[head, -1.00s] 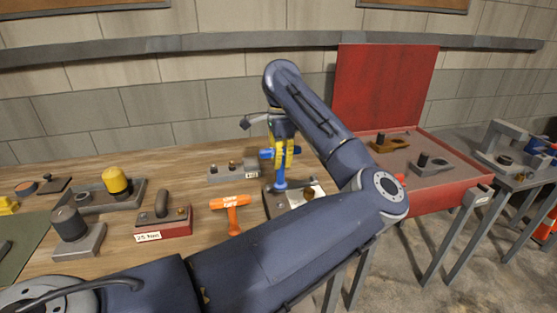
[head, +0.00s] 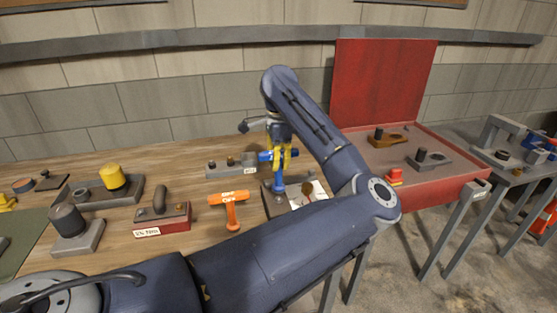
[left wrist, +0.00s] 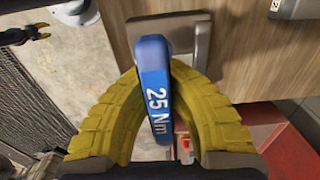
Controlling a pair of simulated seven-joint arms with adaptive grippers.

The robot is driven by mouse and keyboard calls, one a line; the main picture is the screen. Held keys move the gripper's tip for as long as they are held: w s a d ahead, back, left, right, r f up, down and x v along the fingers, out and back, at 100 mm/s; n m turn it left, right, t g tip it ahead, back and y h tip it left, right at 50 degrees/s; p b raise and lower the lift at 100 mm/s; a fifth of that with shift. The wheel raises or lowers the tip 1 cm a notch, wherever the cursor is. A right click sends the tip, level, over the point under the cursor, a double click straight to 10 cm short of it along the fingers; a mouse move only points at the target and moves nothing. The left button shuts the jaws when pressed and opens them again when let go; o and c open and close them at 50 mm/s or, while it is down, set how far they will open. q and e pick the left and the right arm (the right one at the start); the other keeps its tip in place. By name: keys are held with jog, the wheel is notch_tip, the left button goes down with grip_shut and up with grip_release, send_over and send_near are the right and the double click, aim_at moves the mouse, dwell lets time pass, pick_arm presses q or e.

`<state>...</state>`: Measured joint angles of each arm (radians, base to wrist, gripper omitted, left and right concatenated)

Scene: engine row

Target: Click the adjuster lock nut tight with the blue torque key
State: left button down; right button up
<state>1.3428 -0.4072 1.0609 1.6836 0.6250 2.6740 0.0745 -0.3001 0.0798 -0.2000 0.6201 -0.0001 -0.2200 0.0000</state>
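The blue torque key (head: 278,177) stands upright at the right end of the wooden bench, its lower end at a dark plate. My left gripper (head: 280,157) is shut on its crossbar handle from above. In the left wrist view the yellow fingers press both sides of the blue handle (left wrist: 154,90), marked "25 Nm". The adjuster lock nut cannot be made out; the key and arm cover that spot. My right gripper is outside the head view. A small dark part with yellow tips at the left wrist view's upper left may be it.
An orange T-handled key (head: 230,207) stands left of the blue one. A red-based block (head: 163,219) with a 25 Nm label and a grey block with posts (head: 230,168) are nearby. An open red case (head: 440,185) lies right, beyond my forearm.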

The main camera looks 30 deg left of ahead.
aim_at(278, 186)
pick_arm(q)
jog(key=shift+f, duration=1.75)
jog(key=shift+f, duration=0.5)
jog(key=m, duration=0.2)
jog(key=shift+m, duration=0.3)
jog(key=shift+r, duration=2.75)
